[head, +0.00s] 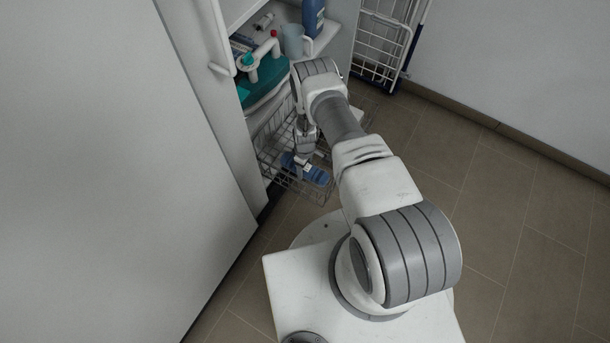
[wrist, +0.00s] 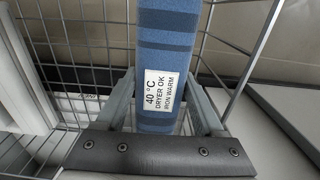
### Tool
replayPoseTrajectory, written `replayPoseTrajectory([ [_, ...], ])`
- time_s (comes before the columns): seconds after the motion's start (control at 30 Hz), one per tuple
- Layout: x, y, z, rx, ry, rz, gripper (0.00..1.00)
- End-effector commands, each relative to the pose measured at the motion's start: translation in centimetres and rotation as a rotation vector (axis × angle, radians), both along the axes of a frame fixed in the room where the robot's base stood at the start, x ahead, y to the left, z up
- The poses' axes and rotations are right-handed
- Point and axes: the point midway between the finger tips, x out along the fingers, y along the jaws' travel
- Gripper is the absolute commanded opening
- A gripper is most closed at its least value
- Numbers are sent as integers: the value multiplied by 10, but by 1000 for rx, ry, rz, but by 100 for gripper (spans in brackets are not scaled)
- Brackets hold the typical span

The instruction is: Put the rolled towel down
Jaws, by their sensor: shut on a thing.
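The rolled towel (wrist: 168,35) is blue with darker stripes and has a white care label reading "40 °C DRYER OK IRON WARM". In the wrist view it runs between the two fingers of my gripper (wrist: 165,105), which is shut on it. In the head view the towel (head: 318,174) shows low inside a wire basket (head: 268,160), with my gripper (head: 305,160) above it. Wire mesh surrounds the towel in the wrist view. I cannot tell whether the towel touches the basket floor.
A large pale panel (head: 110,150) stands at the left. A white wire rack (head: 385,40) stands behind. The tiled floor (head: 510,220) at right is clear.

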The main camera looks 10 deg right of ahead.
Motion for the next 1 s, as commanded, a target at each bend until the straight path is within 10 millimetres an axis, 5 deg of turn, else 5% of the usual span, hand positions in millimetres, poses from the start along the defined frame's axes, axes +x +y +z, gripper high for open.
replayPoseTrajectory([
  [0.4,0,0,-50,1,-1,0,0],
  [0.8,1,0,-53,1,-1,0,0],
  [0.83,0,0,-53,0,0,0,73],
  [1.0,0,0,-53,0,0,0,100],
])
